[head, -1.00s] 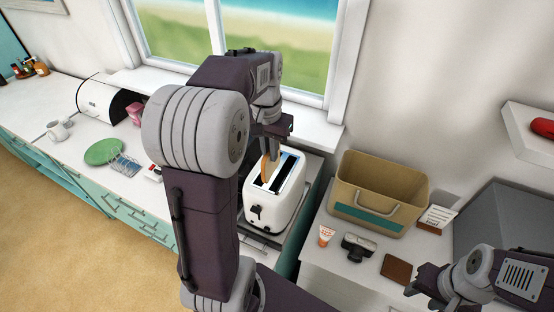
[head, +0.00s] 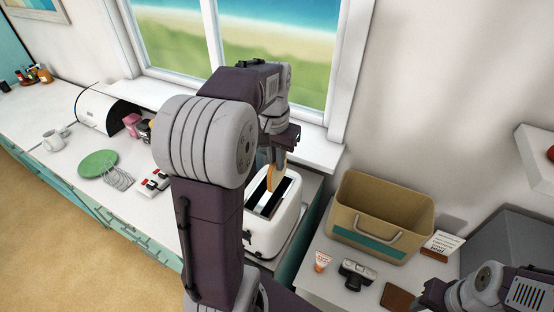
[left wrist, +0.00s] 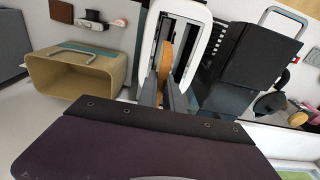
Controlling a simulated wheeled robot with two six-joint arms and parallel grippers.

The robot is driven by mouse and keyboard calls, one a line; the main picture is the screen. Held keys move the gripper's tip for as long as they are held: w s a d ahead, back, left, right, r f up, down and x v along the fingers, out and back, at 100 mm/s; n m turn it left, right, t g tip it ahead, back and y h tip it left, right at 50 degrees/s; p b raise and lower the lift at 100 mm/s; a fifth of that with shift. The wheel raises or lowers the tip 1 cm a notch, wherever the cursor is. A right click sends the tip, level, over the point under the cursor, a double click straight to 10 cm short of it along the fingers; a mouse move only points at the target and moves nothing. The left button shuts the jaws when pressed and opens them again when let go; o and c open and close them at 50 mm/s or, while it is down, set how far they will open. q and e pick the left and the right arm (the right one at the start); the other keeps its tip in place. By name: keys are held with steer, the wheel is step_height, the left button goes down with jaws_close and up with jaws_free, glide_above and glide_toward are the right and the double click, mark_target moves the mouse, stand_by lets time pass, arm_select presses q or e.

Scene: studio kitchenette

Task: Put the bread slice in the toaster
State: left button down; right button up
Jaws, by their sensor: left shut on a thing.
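The white toaster (head: 262,235) stands on the counter with two dark slots on top. It also shows in the left wrist view (left wrist: 151,28). My left gripper (head: 278,163) is over the toaster's far end, shut on the tan bread slice (head: 272,178). In the left wrist view the slice (left wrist: 165,60) is on edge between the fingertips (left wrist: 165,88), lined up with one slot. I cannot tell whether its lower edge is inside the slot. My right gripper (head: 432,294) is at the bottom right, partly cut off, with its fingers unclear.
A tan bin (head: 385,250) stands right of the toaster, with a small tube (head: 322,262), a dark object (head: 357,274) and a brown block (head: 399,297) before it. A green plate (head: 98,164) and white mug (head: 53,141) are on the left counter. The window is behind.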

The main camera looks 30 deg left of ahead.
arm_select(q)
step_height(320, 180, down, 5)
steer(key=b, duration=0.4)
step_height(320, 180, down, 6)
steer(key=b, duration=0.4)
stand_by(0.4)
steer(key=c, duration=0.9)
jaws_free()
steer(key=shift+c, duration=0.2)
step_height(320, 180, up, 7)
steer(key=p, duration=0.6)
steer(key=shift+p, duration=0.3)
